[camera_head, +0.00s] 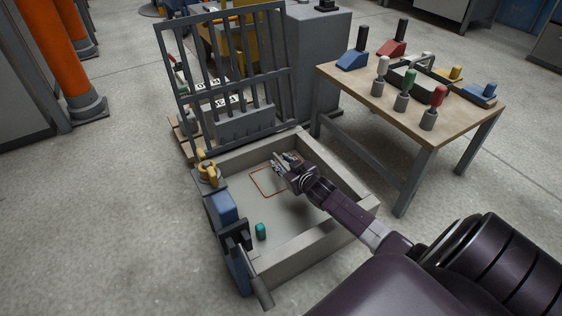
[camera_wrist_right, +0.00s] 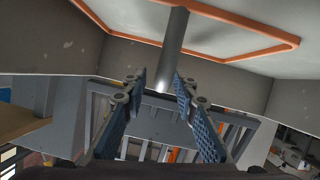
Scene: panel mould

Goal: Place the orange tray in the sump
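No distinct orange tray shows. A thin orange-red rectangle (camera_head: 268,181) lies on the pale floor of a shallow grey-walled basin (camera_head: 330,236), which may be the sump. In the right wrist view an orange outline (camera_wrist_right: 240,35) surrounds pale floor; I cannot tell whether it is a rim or a marking. My right gripper (camera_head: 280,160) is over the basin, near the rectangle's far right corner. Its fingers (camera_wrist_right: 159,76) look parted, with a grey post (camera_wrist_right: 173,45) between or just beyond them; firm contact does not show. My left gripper is not in view.
A teal cylinder (camera_head: 261,231) stands in the basin. A blue clamp (camera_head: 224,208) with a handle sits on the left wall. A grey barred gate (camera_head: 226,75) rises behind. A wooden table (camera_head: 401,127) with several handled tools stands right. Bare floor lies left.

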